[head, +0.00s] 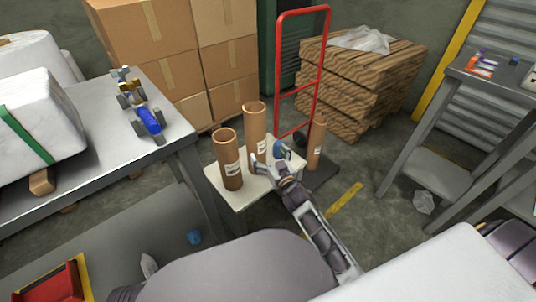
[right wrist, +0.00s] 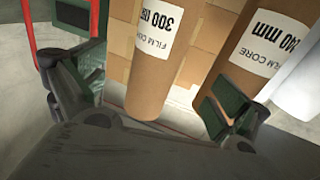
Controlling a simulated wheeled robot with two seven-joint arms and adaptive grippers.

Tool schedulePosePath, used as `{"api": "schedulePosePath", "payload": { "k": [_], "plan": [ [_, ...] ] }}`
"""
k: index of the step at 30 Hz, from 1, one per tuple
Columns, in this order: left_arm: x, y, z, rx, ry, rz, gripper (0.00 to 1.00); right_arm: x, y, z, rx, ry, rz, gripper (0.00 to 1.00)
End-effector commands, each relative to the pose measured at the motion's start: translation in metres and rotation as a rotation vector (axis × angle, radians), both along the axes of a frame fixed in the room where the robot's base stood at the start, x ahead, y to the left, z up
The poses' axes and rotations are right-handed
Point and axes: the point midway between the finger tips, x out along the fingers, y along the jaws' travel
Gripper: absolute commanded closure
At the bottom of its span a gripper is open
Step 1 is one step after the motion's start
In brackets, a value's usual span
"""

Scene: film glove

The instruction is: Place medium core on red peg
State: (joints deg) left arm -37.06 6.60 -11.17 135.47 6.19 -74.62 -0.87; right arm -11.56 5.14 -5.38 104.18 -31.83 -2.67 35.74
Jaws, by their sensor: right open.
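Several tan cardboard cores stand upright. The middle core (head: 254,130) and a left core (head: 228,165) are on the pale stand (head: 232,200); a right core (head: 316,145) is beside the red hand truck. My right gripper (head: 271,160) is open at the middle core. In the right wrist view, a core labelled 300 (right wrist: 150,85) shows between the open fingers, and a core labelled 240 (right wrist: 240,85) is partly behind one finger. Contact cannot be told. No red peg can be made out. A grey finger-like part (head: 148,265) at the lower left may be my left gripper.
A red hand truck (head: 279,75) stands behind the stand, before stacked brown slabs (head: 355,85) and cardboard boxes (head: 165,45). A grey bench (head: 95,155) with a blue device (head: 150,122) is left; a metal table (head: 435,175) is right. A red tray (head: 50,290) is lower left.

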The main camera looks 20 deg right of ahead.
Motion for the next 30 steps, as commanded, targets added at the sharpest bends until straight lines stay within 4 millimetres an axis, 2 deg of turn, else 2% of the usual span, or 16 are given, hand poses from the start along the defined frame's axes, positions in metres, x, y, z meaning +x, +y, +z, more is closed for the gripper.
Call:
{"api": "schedulePosePath", "payload": {
  "k": [14, 19, 23, 30],
  "plan": [
    [-0.004, 0.0, -0.002, -0.001, 0.007, 0.0, 0.02, 0.0, 0.0, 0.0, 0.0, 0.002, -0.002, 0.02],
    [-0.004, 0.0, -0.002, -0.001, 0.007, 0.0, 0.02, -0.006, -0.002, -0.006, 0.0, 0.037, -0.021, 0.02],
    [-0.004, 0.0, -0.002, -0.001, 0.007, 0.0, 0.02, -0.018, -0.006, -0.017, 0.0, 0.105, -0.051, 0.02],
    [-0.004, 0.0, -0.002, -0.001, 0.007, 0.0, 0.02, -0.057, -0.008, -0.049, -0.006, 0.307, -0.102, 0.02]
  ]
}}
